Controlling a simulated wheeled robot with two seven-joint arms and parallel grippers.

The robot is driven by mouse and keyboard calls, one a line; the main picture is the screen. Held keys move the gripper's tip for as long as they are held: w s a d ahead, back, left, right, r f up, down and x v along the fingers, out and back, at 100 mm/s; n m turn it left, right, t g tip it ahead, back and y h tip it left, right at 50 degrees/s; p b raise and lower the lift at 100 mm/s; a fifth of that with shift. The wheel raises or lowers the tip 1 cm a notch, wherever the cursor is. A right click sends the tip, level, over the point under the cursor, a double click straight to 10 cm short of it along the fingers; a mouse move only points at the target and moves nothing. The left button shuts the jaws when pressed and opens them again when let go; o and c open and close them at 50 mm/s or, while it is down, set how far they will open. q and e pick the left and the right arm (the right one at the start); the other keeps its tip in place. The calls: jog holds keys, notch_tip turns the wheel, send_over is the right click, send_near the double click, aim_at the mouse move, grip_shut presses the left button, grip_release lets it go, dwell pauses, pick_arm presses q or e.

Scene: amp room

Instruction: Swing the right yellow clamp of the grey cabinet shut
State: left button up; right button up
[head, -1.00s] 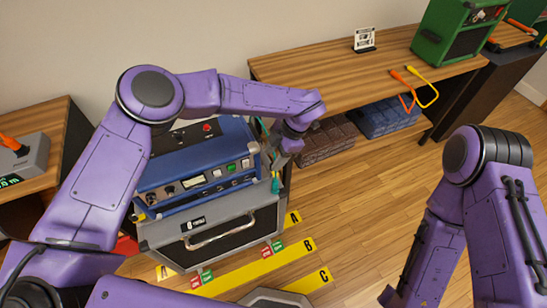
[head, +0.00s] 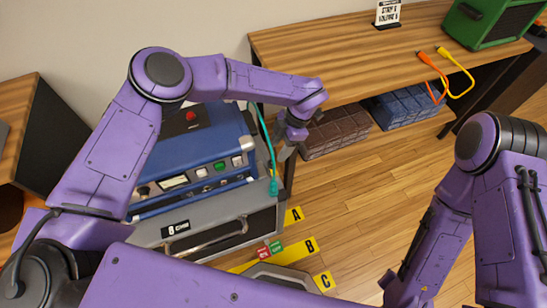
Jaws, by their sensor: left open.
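The grey cabinet (head: 237,205) stands on the floor with a black front and a metal handle, under a blue amplifier unit (head: 190,143). My left arm reaches over the blue unit from the left. My left gripper (head: 284,153) is open beside the right side of the unit and points down, close to a teal cable (head: 266,140). I see nothing between its fingers. The right yellow clamp cannot be made out; the gripper and the teal cable are near the cabinet's right side. My right arm is at the right, but its gripper is not visible.
A wooden bench (head: 340,50) runs along the wall with a green amplifier (head: 488,22) and orange and yellow cables on it. Brown and blue crates (head: 335,133) sit under it. Yellow floor strips marked A, B and C lie before the cabinet.

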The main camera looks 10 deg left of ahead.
aim_at(272, 161)
pick_arm(q)
jog(key=x, duration=0.6)
jog(key=shift+a+f, duration=0.1)
jog(key=shift+f, duration=0.1)
grip_shut()
jog(key=shift+p, duration=0.3)
jog(key=m+t+p, duration=0.1)
jog(key=m, duration=0.3)
jog(key=shift+r+y, duration=0.1)
jog(key=shift+y, duration=0.3)
jog(key=m+t+p, duration=0.1)
jog(key=m+t, duration=0.1)
jog(key=m, duration=0.2)
jog(key=shift+s+m, duration=0.1)
jog(key=shift+m, duration=0.2)
jog(key=m+t+p, duration=0.1)
jog(key=m+p, duration=0.1)
jog(key=m, duration=0.2)
jog(key=shift+t, duration=0.4)
jog(key=shift+s+m+t+h+p, duration=0.1)
jog(key=shift+m+t+h+p, duration=0.25)
jog(key=shift+m, duration=0.55)
jog(key=shift+m+t+h+p, duration=0.15)
jog(key=shift+m+t+p, duration=0.2)
jog(key=shift+m, duration=0.55)
